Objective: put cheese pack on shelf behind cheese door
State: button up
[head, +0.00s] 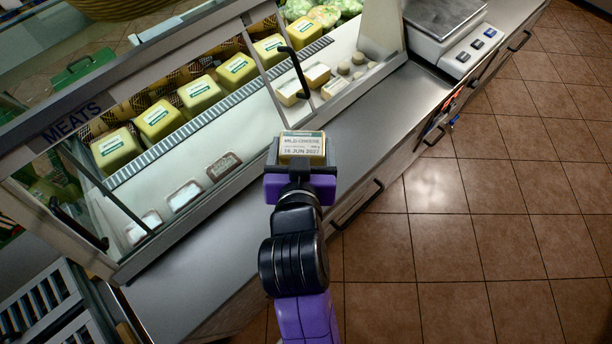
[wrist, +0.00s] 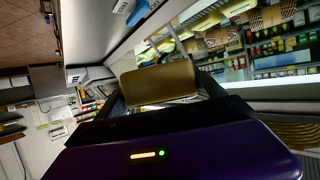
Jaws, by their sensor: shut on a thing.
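My gripper (head: 301,166) is shut on the cheese pack (head: 302,146), a yellow block with a white label reading mild cheese. It holds the pack above the steel counter, in front of the glass display case. In the wrist view the pack (wrist: 160,83) is a tan block between the fingers. Inside the case, a row of yellow cheese blocks (head: 198,92) stands on the shelf. Small flat packs (head: 184,196) lie on the white lower shelf (head: 215,140). Glass doors with dark handles (head: 296,72) front the case. I cannot tell for sure whether the door by the pack is open.
A white scale (head: 443,32) stands on the counter at the upper right. A sign reading MEATS (head: 72,124) is on the case's frame at left. Grey slatted crates (head: 42,312) are at the lower left. The tiled floor (head: 480,200) at right is clear.

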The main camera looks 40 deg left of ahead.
notch_tip(320, 180, down, 14)
jog(key=shift+r, duration=0.15)
dwell(0.3)
jog(key=o, duration=1.6)
jog(key=b+v, duration=0.1)
jog(key=v, duration=0.9)
jog(key=shift+s+d, duration=0.15)
jog(key=shift+v, duration=0.8)
